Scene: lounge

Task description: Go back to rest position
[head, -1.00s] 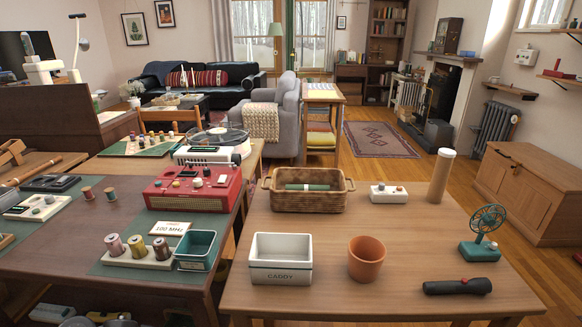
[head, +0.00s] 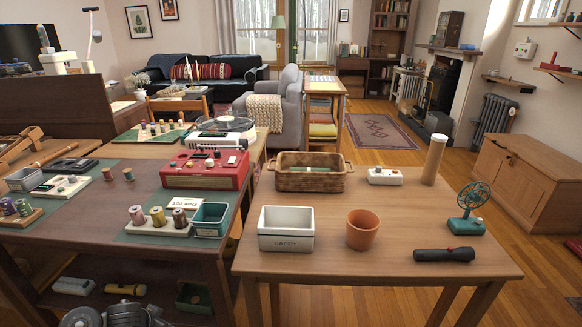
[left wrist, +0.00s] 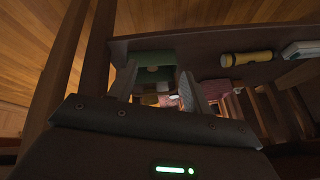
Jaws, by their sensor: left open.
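In the left wrist view my left gripper (left wrist: 158,85) has its two fingers spread apart, with nothing between them. It faces a dark lower shelf (left wrist: 190,50) holding a green bin (left wrist: 152,58) and a yellow flashlight (left wrist: 242,58). In the head view, a dark grey part of my arm shows at the bottom left edge, in front of the left table (head: 90,240); the gripper's fingers are not seen there. My right gripper is in neither view.
The right wooden table (head: 400,215) holds a white caddy (head: 286,240), terracotta pot (head: 362,232), wicker basket (head: 310,182), black flashlight (head: 444,255) and green fan (head: 470,215). The left table carries a red radio (head: 205,172) and thread spools. Open floor lies right of the tables.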

